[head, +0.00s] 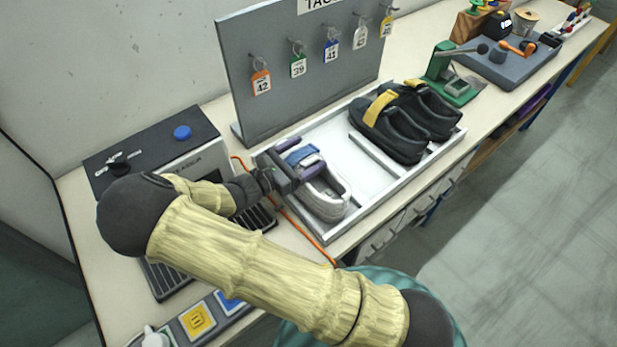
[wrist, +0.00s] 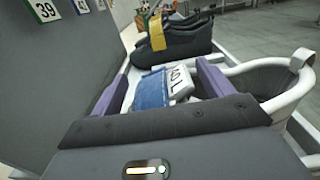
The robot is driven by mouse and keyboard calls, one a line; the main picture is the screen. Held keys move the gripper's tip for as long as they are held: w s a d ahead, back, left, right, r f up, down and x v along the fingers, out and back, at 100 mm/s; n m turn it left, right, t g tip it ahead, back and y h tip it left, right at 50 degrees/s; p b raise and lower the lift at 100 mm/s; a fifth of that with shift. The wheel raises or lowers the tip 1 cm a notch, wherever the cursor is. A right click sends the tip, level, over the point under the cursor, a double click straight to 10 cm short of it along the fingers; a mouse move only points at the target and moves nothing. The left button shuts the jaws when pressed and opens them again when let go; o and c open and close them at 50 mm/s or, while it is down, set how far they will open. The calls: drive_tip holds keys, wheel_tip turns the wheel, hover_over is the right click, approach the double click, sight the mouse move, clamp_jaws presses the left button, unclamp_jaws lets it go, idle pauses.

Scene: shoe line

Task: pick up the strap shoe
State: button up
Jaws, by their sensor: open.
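A pale grey and white shoe (head: 328,202) with a blue strap (head: 302,155) lies at the near left end of a white tray (head: 352,168). My gripper (head: 303,158) is at this shoe with its two purple fingers apart. In the wrist view, the blue strap (wrist: 152,90) and a white label (wrist: 181,79) marked L lie between the open fingers (wrist: 165,84). The shoe's white rim and dark inside (wrist: 262,80) show at the right. I cannot tell whether the fingers touch the strap. My gripper hides part of the shoe.
A pair of black shoes (head: 408,122), one with a yellow band, lies at the tray's far end. A grey tag board (head: 300,85) with hanging number tags stands behind the tray. A grey machine (head: 165,150) is at left, and an orange cord (head: 295,222) runs beside the tray.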

idle(0.4)
drive_tip(key=c, duration=1.6)
drive_tip(key=shift+r, duration=0.15)
wheel_tip(320, 180, up, 10)
drive_tip(key=shift+f, duration=0.1)
drive_tip(key=shift+c, duration=0.2)
